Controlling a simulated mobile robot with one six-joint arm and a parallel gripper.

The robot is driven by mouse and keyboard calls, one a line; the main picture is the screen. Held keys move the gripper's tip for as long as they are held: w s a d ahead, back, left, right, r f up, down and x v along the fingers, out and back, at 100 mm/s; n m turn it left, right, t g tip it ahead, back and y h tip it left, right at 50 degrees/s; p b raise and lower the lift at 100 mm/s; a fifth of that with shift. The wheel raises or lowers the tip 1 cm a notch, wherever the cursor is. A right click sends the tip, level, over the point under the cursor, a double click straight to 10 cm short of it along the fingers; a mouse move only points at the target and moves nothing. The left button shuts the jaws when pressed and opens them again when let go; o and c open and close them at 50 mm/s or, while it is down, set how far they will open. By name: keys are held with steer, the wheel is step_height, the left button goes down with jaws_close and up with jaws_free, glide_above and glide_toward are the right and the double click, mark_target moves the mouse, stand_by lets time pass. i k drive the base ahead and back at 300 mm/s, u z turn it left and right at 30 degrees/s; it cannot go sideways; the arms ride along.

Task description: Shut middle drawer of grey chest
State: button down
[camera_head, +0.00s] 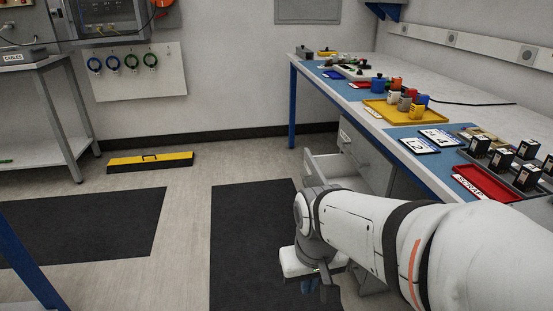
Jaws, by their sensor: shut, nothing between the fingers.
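The grey chest (368,157) stands under the workbench, right of centre. One of its drawers (333,168) is pulled out to the left, below a closed top drawer. Its inside looks pale and empty where it shows. My arm crosses in front and hides the lower part of the chest and part of the open drawer. My gripper (320,288) points down, shut and empty, nearer to the camera than the drawer and apart from it. Its fingertips are small and dark against the mat.
The workbench (375,115) holds a yellow tray (391,113) with bottles, number cards and a red scrap tray (486,184). A blue bench leg (292,107) stands left of the chest. Black mats (245,225) cover the floor. A yellow-black box (150,161) lies near the wall.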

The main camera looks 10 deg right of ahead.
mark_target(329, 169)
steer(key=z, duration=0.1)
steer(key=i, duration=1)
steer(key=z, duration=0.05)
